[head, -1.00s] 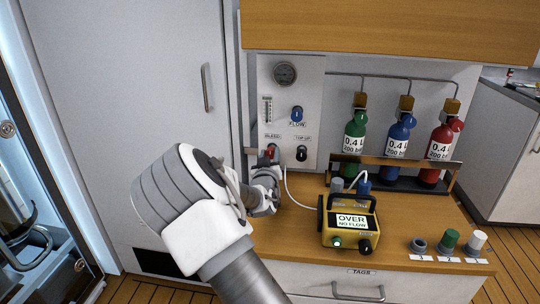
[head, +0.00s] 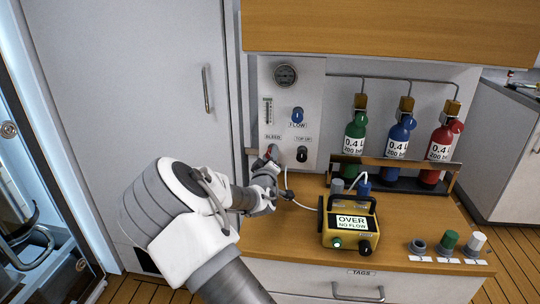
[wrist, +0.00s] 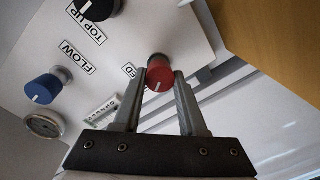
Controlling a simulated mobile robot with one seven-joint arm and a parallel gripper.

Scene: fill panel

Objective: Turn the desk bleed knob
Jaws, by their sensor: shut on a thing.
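The bleed knob is red and sits low on the left of the white wall panel (head: 314,95), under the BLEED label (head: 272,136). In the head view my gripper (head: 271,156) is at this knob and hides most of it. In the wrist view the red bleed knob (wrist: 160,74) with its white mark lies between the tips of my gripper (wrist: 162,82). The two fingers are shut on it, one on each side. Part of its label is hidden behind it and the finger.
The blue FLOW knob (head: 298,114) and black TOP UP knob (head: 302,154) are close by on the panel, with a gauge (head: 285,75) above. A yellow meter (head: 350,222) reading OVER, NO FLOW stands on the desk (head: 400,215). Several bottles stand in a rack at right.

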